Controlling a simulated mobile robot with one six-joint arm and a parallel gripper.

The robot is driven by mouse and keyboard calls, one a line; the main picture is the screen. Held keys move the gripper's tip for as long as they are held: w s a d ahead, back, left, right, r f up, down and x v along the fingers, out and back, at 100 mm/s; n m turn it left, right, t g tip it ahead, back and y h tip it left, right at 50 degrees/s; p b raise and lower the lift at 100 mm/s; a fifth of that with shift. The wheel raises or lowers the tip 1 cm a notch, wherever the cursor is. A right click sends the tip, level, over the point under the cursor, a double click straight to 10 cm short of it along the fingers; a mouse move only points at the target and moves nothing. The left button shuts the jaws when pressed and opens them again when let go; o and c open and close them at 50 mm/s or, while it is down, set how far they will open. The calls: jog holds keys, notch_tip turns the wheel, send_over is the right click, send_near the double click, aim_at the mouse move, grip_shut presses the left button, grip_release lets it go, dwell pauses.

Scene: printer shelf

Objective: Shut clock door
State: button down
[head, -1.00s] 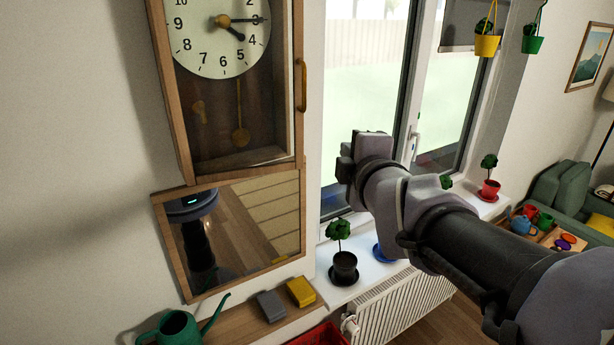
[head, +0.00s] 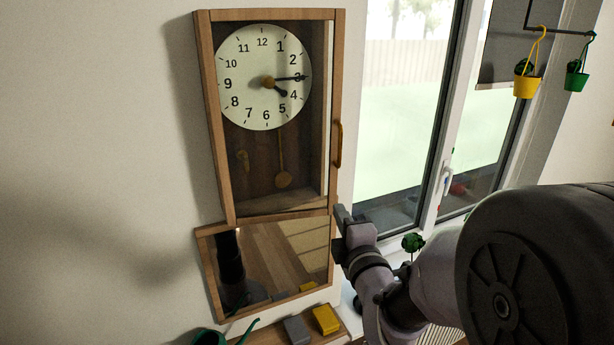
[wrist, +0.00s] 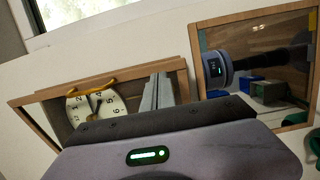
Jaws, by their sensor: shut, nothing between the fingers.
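The wooden wall clock (head: 267,118) hangs at the upper middle of the head view, with a white dial and pendulum behind glass. The clock door (head: 337,85) has a wooden frame and a brass handle (head: 339,146) on its right side. I cannot tell clearly how far the door stands off the case. My gripper (head: 342,217) is shut and empty, below the handle near the door's lower right corner; contact cannot be told. The wrist view shows the clock dial (wrist: 96,108) and yellow handle (wrist: 92,85) tilted, partly hidden by my gripper's body.
A wood-framed mirror (head: 275,262) hangs just below the clock. A yellow block (head: 326,319) and a grey block (head: 297,329) lie on the shelf beneath. A window stands to the right, with a plant (head: 413,242) before it and hanging pots (head: 527,86) higher up.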

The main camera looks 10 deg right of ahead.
aim_at(333, 197)
jog(key=w+p, duration=0.1)
jog(key=w, duration=0.2)
jog(key=shift+w+a, duration=0.15)
jog(key=shift+w, duration=0.2)
jog(key=shift+w+f, duration=0.1)
jog(key=w+b, duration=0.1)
jog(key=w, duration=0.1)
jog(key=w+b, duration=0.1)
jog(key=b, duration=0.1)
jog(key=w+b, duration=0.1)
jog(key=w, duration=0.1)
jog(key=shift+w+a+f+b, duration=0.15)
jog(key=shift+w+a+b, duration=0.1)
jog(key=shift+w+b, duration=0.1)
jog(key=shift+s+r, duration=0.1)
jog(key=shift+r, duration=0.35)
